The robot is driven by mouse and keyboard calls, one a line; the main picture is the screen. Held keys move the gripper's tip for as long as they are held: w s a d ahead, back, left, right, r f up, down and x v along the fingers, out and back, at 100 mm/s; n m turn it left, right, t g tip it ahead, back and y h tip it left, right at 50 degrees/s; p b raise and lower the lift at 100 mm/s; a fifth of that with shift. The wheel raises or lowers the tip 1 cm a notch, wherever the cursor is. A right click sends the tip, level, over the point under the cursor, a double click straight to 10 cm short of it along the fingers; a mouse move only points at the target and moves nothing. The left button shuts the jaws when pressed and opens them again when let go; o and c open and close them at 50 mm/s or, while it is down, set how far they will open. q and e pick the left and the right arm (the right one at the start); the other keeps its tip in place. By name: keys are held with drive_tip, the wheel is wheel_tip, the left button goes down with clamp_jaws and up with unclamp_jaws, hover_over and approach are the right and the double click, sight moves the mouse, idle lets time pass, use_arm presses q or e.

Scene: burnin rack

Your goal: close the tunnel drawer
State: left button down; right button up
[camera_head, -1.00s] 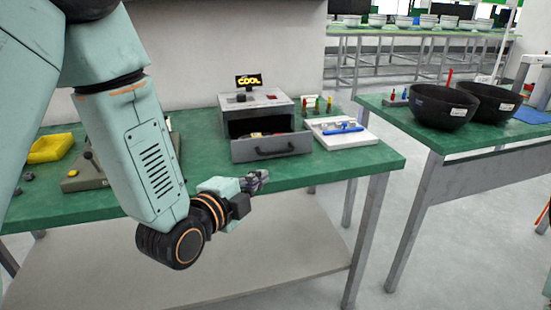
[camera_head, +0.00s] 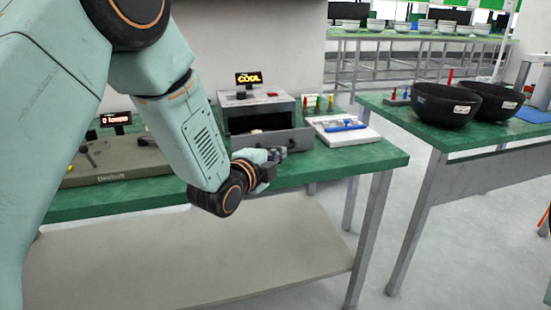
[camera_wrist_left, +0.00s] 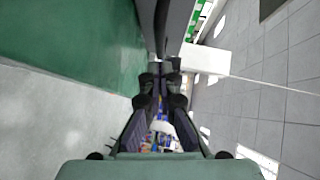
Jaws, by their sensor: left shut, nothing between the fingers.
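The tunnel drawer (camera_head: 300,139) is a grey tray with a dark handle, and it stands out from the grey box (camera_head: 258,106) on the green table. A small "COOL" sign (camera_head: 249,79) is on top of the box. My left gripper (camera_head: 279,154) is shut and empty, close in front of the drawer front and covering part of it; I cannot tell if it touches. In the left wrist view, the shut fingertips (camera_wrist_left: 160,82) are close to a dark grey panel (camera_wrist_left: 178,25), apparently the drawer front. My right gripper is not in view.
A white tray (camera_head: 359,138) with blue parts lies right of the drawer, with small coloured pegs (camera_head: 318,104) behind it. A grey fixture (camera_head: 120,160) is at the left. Another table with black bowls (camera_head: 443,105) stands at the right, across a gap.

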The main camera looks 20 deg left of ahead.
use_arm(q)
drive_tip(key=shift+w+a+f, duration=0.2)
drive_tip(key=shift+w+a, duration=0.35)
drive_tip(key=shift+d, duration=0.15)
drive_tip(key=shift+w+a, duration=0.15)
drive_tip(key=shift+a, duration=0.05)
